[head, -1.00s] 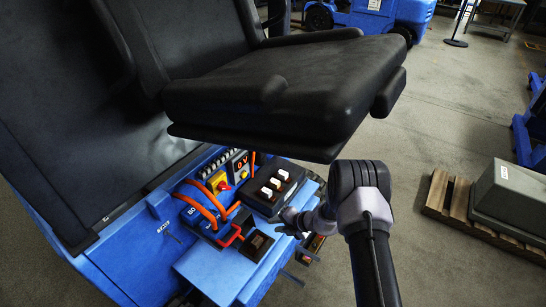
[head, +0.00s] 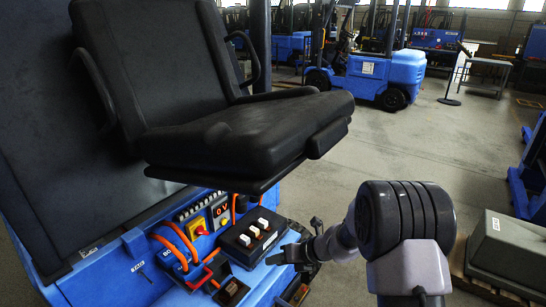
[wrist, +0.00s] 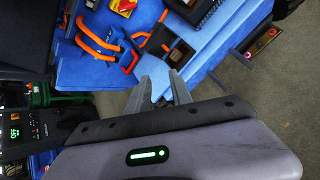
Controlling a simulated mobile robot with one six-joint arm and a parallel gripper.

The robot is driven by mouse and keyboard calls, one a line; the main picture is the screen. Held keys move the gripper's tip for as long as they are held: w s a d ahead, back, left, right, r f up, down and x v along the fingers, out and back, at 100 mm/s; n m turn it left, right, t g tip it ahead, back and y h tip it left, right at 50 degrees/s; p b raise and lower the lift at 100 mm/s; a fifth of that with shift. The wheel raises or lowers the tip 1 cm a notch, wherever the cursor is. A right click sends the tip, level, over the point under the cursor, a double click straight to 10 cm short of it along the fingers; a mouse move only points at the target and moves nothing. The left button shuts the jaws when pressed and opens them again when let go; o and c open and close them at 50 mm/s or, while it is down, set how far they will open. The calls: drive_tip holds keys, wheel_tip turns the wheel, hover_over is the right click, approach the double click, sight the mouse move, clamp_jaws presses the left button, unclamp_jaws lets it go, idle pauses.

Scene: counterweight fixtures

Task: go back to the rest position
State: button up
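My gripper (head: 274,258) is in the lower middle of the head view, just right of the black box with white rocker switches (head: 250,238). In the wrist view my gripper (wrist: 158,80) shows two grey fingers with a gap between them and nothing held. Beyond the fingers are the blue machine's ledge (wrist: 210,55) and the orange cables (wrist: 97,40). Whether the fingers touch anything cannot be told, but they look clear of the ledge.
A black seat (head: 245,130) overhangs the blue panel with its red-yellow switch (head: 198,226). A grey block (head: 510,247) on a wooden pallet stands at right. A blue forklift (head: 375,70) is far behind. Open floor (head: 400,140) lies between.

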drive_tip(key=s+d+r+n+h+b, duration=0.1)
drive_tip(key=s+r+n+h+b, duration=0.1)
drive_tip(key=s+r+n, duration=1.6)
drive_tip(key=s+d+r+n+h, duration=0.1)
drive_tip(key=s+d+n+h, duration=0.1)
drive_tip(key=s+n, duration=0.3)
drive_tip(key=s+d+r+n+t+h+b, duration=0.1)
drive_tip(key=s+d+n, duration=0.4)
drive_tip(key=s, duration=0.5)
drive_tip(key=shift+d+r+n+h, duration=0.2)
drive_tip(key=shift+d+n+h, duration=0.1)
drive_tip(key=shift+n+h, duration=0.15)
